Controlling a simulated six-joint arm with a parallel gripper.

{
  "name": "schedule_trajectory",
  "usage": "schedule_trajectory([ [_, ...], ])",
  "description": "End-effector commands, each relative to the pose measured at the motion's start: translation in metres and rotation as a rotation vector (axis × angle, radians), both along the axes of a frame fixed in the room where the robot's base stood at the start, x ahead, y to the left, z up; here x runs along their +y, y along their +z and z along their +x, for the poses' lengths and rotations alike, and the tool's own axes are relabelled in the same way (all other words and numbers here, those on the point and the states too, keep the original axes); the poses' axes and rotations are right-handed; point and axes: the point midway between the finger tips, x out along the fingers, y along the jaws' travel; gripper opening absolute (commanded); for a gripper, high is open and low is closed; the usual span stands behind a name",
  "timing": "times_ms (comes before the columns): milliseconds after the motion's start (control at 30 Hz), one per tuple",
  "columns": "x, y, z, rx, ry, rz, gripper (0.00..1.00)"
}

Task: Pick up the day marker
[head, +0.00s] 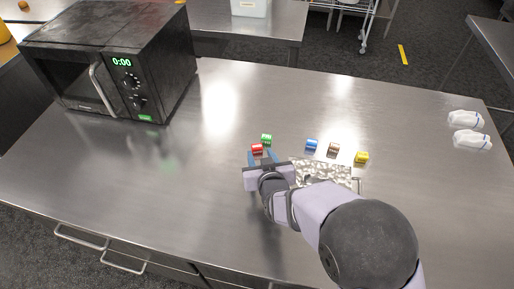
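Several small coloured cylinders lie on the steel table (215,185) in the head view: a red one (257,148), a green one (266,138), a blue one (311,145), a brown one (333,149) and a yellow one (362,157). No label is readable, so I cannot tell which is the day marker. My gripper (261,157) is open, its two blue fingers apart, with the red cylinder at or just beyond the fingertips. I cannot tell whether the fingers touch it. The green one lies just behind the red one.
A patterned metal piece (318,167) lies right of my gripper, partly hidden by my arm. A black microwave (120,60) stands at the back left. Two white bottle-like items (470,140) lie at the far right.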

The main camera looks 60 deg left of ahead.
Motion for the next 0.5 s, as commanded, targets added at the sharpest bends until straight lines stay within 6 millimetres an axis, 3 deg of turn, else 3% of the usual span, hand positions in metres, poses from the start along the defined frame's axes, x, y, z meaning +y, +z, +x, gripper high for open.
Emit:
schedule_trajectory([
  [500,0.036,-0.02,0.014,0.0,-0.001,-0.001,0.38],
])
